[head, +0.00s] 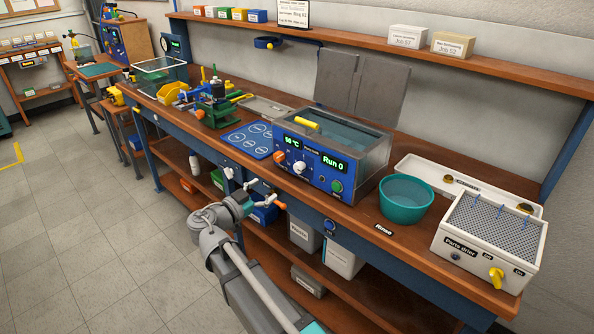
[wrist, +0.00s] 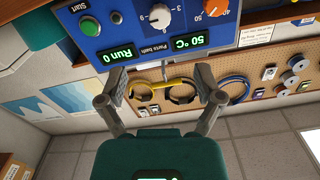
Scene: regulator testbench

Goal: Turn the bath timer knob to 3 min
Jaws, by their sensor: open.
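The parts bath (head: 335,155) is a metal tank with a blue front panel. Its timer knob (head: 298,168) is white, between an orange knob (head: 279,156) and the green Start button (head: 336,186). In the wrist view the panel is upside down; the timer knob (wrist: 159,17) shows at the top with scale marks 3, 6 and 9 beside it. I cannot tell its exact setting. The displays read 50 °C and Run 0. My gripper (wrist: 162,98) is open and empty, apart from the knob. In the head view my gripper (head: 262,197) is in front of the bench, below the panel.
A teal bowl (head: 405,198) stands right of the bath, with the parts drier (head: 488,240) beyond it. A blue mat (head: 250,139) lies left of the bath. The floor (head: 90,220) at left is clear.

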